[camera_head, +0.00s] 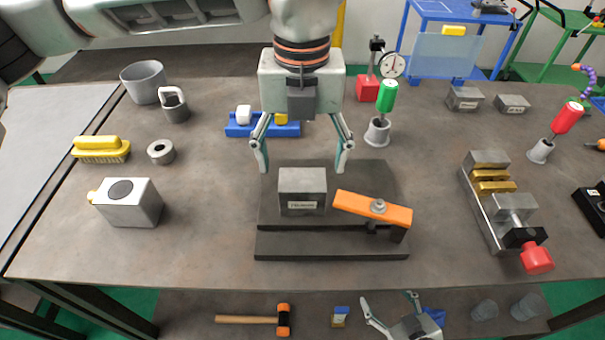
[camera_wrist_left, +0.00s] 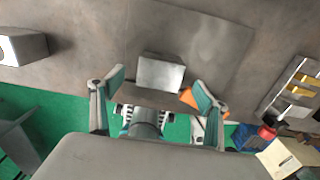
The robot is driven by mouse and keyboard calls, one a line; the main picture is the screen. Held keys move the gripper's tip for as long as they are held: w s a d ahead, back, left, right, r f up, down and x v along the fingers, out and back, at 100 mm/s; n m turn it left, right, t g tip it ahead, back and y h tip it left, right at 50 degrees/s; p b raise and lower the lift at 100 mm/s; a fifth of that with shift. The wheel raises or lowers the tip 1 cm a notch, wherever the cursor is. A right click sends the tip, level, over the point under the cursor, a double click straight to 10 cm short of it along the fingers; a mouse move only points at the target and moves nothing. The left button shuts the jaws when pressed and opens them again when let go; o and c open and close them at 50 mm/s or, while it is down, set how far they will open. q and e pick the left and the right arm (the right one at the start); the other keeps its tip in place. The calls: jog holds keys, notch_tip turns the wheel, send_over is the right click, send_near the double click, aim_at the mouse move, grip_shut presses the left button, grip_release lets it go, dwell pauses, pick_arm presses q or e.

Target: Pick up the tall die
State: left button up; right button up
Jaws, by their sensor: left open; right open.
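A grey rectangular block (camera_head: 302,188) with a small label sits on the dark stepped plate (camera_head: 330,244) at the table's middle. It may be the tall die, but I cannot read the label. Two other labelled grey blocks (camera_head: 464,98) (camera_head: 512,104) stand at the back right. My left gripper (camera_head: 302,168) is open above the central block, fingers spread wider than it, with nothing between them. In the left wrist view the block (camera_wrist_left: 160,73) shows between the open fingers (camera_wrist_left: 158,80). My right gripper (camera_head: 389,300) is open and empty, low at the front beyond the table edge.
An orange clamp arm (camera_head: 372,207) lies close to the block's right side. A blue tray (camera_head: 262,130) is behind, and a green-handled tool (camera_head: 386,98) stands behind right. A vise (camera_head: 500,205) is at right. A grey box (camera_head: 132,203) and yellow brush (camera_head: 100,148) are at left.

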aim_at(303, 179)
pick_arm(q)
jog(key=f, duration=0.7)
jog(key=shift+s+f, duration=0.2)
jog(key=shift+s, duration=0.05)
jog(key=c, duration=2.1)
jog(key=shift+r, duration=0.1)
grip_shut()
